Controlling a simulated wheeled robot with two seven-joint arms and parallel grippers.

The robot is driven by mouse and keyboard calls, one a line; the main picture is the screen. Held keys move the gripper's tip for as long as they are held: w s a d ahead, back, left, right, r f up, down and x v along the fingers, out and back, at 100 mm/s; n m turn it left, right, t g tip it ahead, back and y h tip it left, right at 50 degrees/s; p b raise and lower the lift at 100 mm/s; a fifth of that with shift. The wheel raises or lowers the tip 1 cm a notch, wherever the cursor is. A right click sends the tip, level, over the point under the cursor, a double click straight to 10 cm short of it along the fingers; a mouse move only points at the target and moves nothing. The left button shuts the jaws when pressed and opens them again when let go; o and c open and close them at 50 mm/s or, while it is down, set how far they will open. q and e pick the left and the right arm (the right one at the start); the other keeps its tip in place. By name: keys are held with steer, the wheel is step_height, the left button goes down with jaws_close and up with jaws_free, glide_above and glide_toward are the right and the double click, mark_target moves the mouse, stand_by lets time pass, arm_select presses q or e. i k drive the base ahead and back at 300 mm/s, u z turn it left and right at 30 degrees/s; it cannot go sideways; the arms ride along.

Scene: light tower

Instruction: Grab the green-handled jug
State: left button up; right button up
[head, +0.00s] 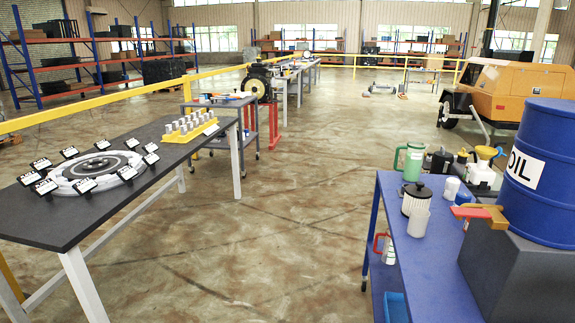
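The green-handled jug (412,162) stands upright near the far left corner of the blue table (385,195) on the right. Its body and its handle, which points left, both look green. Neither of my grippers is in view, and nothing is seen holding the jug.
A ribbed white container with a black top (416,200) and a white cup (418,223) stand in front of the jug. A blue oil drum (545,185) sits on a dark block to the right. A red-handled jug (387,252) is lower down. The floor (270,230) between the tables is clear.

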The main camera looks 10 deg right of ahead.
mark_target(415, 151)
steer(key=i, duration=3.25)
steer(key=z, duration=1.1)
